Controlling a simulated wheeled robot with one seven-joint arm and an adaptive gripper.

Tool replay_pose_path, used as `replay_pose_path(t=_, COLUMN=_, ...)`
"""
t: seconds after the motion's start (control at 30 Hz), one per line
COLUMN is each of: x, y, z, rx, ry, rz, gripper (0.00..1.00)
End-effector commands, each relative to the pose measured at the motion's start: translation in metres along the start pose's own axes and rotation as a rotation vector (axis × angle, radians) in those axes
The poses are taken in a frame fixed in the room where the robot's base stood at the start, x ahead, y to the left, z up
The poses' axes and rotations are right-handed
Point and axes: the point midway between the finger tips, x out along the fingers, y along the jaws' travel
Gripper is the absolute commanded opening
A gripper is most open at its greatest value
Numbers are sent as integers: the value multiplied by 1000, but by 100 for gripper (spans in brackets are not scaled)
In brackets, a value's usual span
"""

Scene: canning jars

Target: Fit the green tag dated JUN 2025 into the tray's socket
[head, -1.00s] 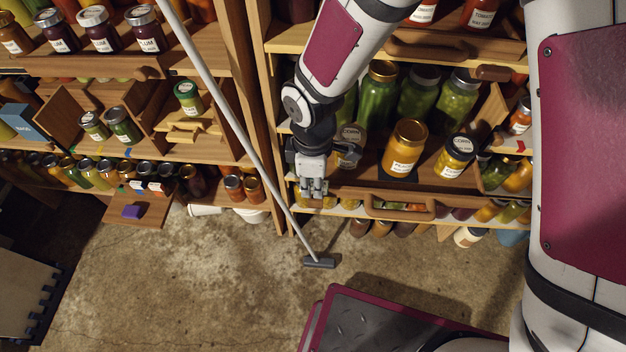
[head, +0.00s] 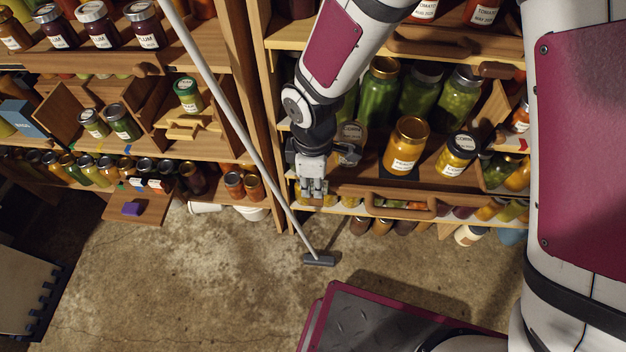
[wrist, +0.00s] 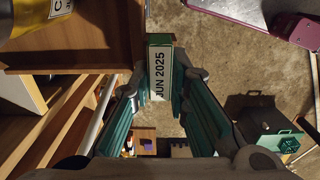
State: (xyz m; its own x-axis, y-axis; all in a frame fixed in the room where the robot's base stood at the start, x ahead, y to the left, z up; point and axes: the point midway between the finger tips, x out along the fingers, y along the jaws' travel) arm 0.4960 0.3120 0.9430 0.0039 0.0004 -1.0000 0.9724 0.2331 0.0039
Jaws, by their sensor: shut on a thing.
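The green tag (wrist: 160,72) stands between my fingertips in the wrist view. It has a white face reading JUN 2025 and green edges. My gripper (wrist: 162,88) is shut on it, with one teal-padded finger on each side. In the head view my gripper (head: 312,188) points down at the front edge of the right shelf, left of a wooden handle. The tag is too small to make out there. A wooden front with a long handle (head: 400,215) looks like the tray. I cannot make out its socket.
An orange jar (head: 405,148) and a yellow jar (head: 456,157) stand behind the handle, right of my gripper. A grey pole with a flat foot (head: 318,261) leans left of my gripper. Bare floor (head: 190,290) lies in front of the shelves.

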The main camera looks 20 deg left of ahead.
Motion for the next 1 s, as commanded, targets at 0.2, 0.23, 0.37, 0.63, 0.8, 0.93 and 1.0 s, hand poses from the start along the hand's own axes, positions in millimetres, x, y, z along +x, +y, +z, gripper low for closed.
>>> replay_pose_path(t=0.2, x=3, y=0, z=0, rx=0, ry=0, rz=0, gripper=1)
replay_pose_path(t=0.23, x=4, y=0, z=0, rx=0, ry=0, rz=0, gripper=1)
replay_pose_path(t=0.37, x=6, y=0, z=0, rx=-1, ry=-1, rz=0, gripper=1)
replay_pose_path(t=0.63, x=9, y=0, z=0, rx=-1, ry=0, rz=0, gripper=1)
replay_pose_path(t=0.8, x=9, y=0, z=0, rx=-1, ry=0, rz=0, gripper=1)
replay_pose_path(t=0.93, x=9, y=0, z=0, rx=0, ry=0, rz=0, gripper=39)
replay_pose_path(t=1.0, x=9, y=0, z=0, rx=0, ry=0, rz=0, gripper=39)
